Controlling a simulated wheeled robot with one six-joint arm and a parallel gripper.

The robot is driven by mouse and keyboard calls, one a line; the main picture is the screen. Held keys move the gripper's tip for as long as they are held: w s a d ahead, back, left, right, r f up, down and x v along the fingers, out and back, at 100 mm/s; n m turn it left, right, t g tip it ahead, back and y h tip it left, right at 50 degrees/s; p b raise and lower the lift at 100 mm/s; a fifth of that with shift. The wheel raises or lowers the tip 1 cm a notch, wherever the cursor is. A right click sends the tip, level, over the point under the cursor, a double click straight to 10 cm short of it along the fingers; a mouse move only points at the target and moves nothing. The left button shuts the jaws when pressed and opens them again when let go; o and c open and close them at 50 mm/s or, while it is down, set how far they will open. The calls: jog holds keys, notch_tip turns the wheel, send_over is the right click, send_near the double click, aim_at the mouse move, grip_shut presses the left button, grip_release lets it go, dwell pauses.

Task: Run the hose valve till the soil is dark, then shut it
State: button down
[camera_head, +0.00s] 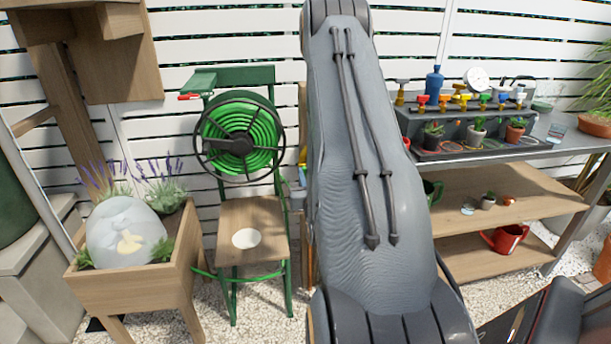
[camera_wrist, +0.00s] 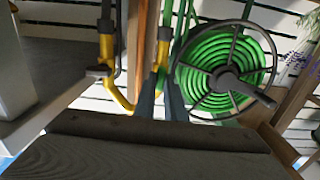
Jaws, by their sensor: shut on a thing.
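In the wrist view, my gripper (camera_wrist: 161,88) has its two dark fingers close together on part of a yellow upright fitting (camera_wrist: 164,48), which looks like a valve or its handle. Another yellow pipe (camera_wrist: 107,50) with a grey knob stands left of it. In the head view my arm hides my gripper and the fitting. The green hose (camera_head: 262,135) is coiled on a reel with a dark wheel, left of my arm; the coil also shows in the wrist view (camera_wrist: 206,78). Soil colour in the small pots (camera_head: 476,133) is too small to judge.
A wooden planter (camera_head: 130,292) with lavender and a pale glassy dome (camera_head: 126,233) stands at left. A shelved bench (camera_head: 510,192) stands at right, with a red watering can (camera_head: 507,238) low down. White gravel covers the floor.

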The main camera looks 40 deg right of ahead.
jog(key=m, duration=0.4)
jog(key=shift+d+r+m, duration=0.1)
jog(key=shift+m, duration=0.3)
jog(key=shift+d+m+p, duration=0.15)
jog(key=shift+m+p, duration=0.7)
jog(key=shift+m, duration=5.55)
jog(key=c, duration=1.8)
grip_release()
jog(key=shift+d+f, duration=0.1)
jog(key=shift+f, duration=0.1)
